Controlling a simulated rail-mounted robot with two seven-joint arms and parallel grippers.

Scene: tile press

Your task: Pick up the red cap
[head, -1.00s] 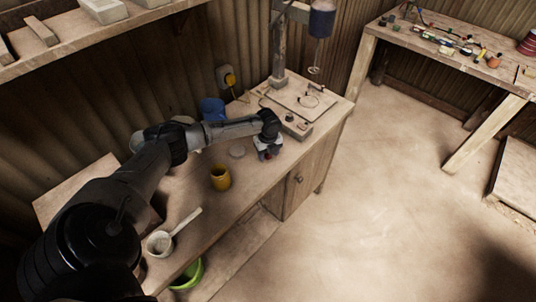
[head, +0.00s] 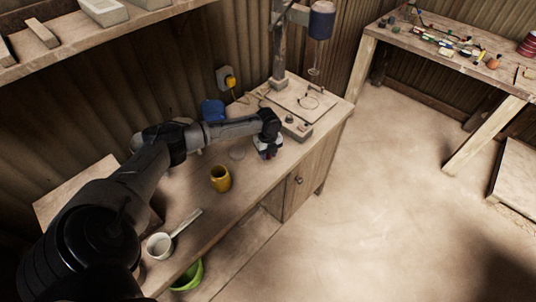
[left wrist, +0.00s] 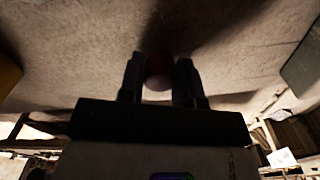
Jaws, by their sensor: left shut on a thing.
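My left gripper (head: 267,154) is at the workbench top, to the right of the yellow cup, pointing down. In the left wrist view, my left gripper (left wrist: 160,80) has its two dark fingers on either side of the rounded, dark red cap (left wrist: 159,68), shut on it. The cap is in shadow, close to the bench surface; I cannot tell whether it touches it. In the head view the gripper mostly hides the cap. My right gripper is in neither view.
A yellow cup (head: 220,179), a white pot with a handle (head: 160,244) and a blue container (head: 212,110) stand on the workbench (head: 236,206). A press (head: 302,98) is at its far end. A green bucket (head: 189,275) is below. A second table (head: 440,46) holds small items.

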